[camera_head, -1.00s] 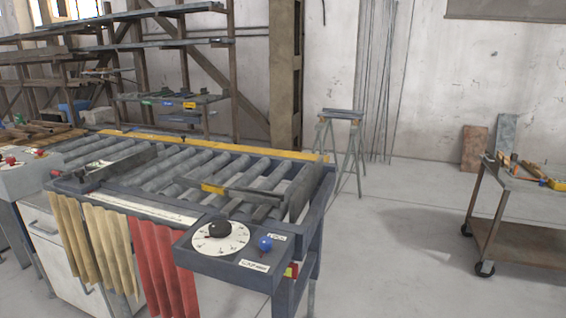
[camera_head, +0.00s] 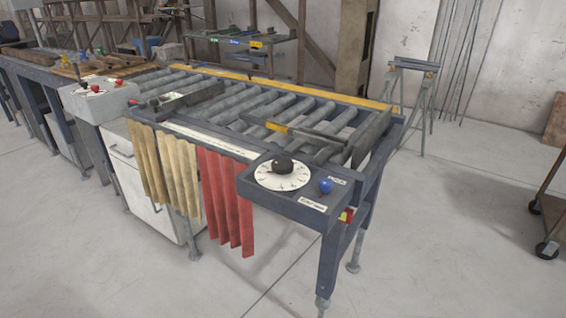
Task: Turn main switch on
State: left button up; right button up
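The auger positioner is a dark blue roller table (camera_head: 230,110) in the middle of the view. Its control box (camera_head: 290,208) at the near right corner carries a white dial with a black knob (camera_head: 283,166) and a blue ball knob (camera_head: 326,185). A small red-and-yellow fitting (camera_head: 347,215), which looks like the main switch, sits on the frame just right of and below the box. It is too small to tell its position. Neither of my grippers is in view.
Red (camera_head: 226,200) and tan (camera_head: 165,170) strips hang from the table's front. A grey machine (camera_head: 100,102) stands at left, a trestle (camera_head: 412,85) behind, and a cart (camera_head: 553,205) at the right edge. The floor in front and to the right is clear.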

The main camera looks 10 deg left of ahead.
aim_at(94, 88)
jog(key=u, duration=1.55)
jog(key=i+j+z, duration=0.1)
jog(key=z, duration=0.55)
jog(key=i+j+z, duration=0.4)
jog(key=j, duration=0.2)
jog(key=i+j+z, duration=0.2)
jog(key=j, duration=0.15)
jog(key=i+j, duration=0.15)
jog(key=j, duration=0.35)
jog(key=i+j+z, duration=0.15)
jog(key=j, duration=0.4)
jog(key=i+j, duration=0.1)
jog(key=j, duration=0.4)
jog(key=i+j+z, duration=0.15)
jog(key=j, duration=0.4)
